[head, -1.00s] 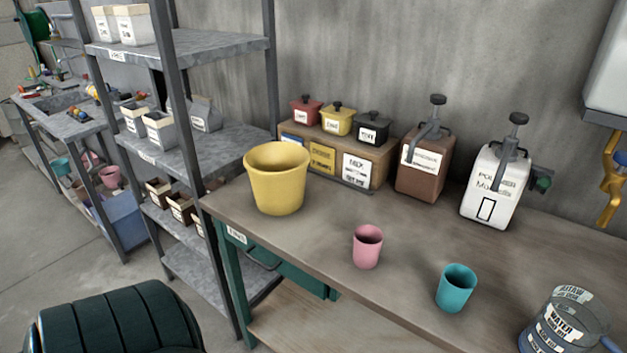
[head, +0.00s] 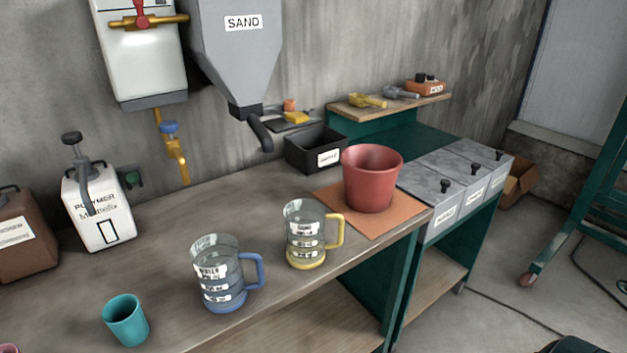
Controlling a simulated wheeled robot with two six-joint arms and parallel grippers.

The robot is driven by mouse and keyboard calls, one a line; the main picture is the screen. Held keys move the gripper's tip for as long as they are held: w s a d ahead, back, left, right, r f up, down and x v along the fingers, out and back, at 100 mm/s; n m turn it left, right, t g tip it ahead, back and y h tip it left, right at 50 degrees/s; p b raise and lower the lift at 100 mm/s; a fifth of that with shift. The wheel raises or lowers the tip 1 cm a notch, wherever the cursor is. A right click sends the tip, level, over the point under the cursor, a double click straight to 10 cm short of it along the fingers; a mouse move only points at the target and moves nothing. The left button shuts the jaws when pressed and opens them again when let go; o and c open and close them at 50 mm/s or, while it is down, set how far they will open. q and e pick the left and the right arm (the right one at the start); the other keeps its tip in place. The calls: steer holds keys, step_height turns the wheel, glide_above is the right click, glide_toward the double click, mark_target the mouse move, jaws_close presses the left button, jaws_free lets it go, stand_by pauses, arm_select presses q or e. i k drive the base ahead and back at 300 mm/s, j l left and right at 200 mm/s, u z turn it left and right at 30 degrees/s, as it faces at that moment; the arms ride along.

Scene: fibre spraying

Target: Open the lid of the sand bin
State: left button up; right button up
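Three bins (head: 443,218) with grey lids stand side by side in a teal frame at the right end of the bench. Each lid has a black knob and looks shut: the near lid (head: 428,184), the middle lid (head: 457,164) and the far lid (head: 485,151). Their white front labels are too small to read surely, so I cannot tell which is the sand bin. A grey wall hopper (head: 240,70) is clearly labelled SAND. Neither of my grippers is in view.
A red bucket (head: 372,180) stands on an orange mat (head: 335,198) beside the bins. Two measuring jugs, blue-handled (head: 218,275) and yellow-handled (head: 305,235), and a teal cup (head: 126,320) stand on the bench (head: 165,222). The floor (head: 490,325) right of the bins looks mostly clear.

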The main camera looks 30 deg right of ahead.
mark_target(434, 189)
steer(key=z, duration=1.7)
steer(key=i+l+z, duration=0.1)
steer(key=i+z, duration=0.45)
steer(key=z, duration=0.15)
steer(key=i+z, duration=0.3)
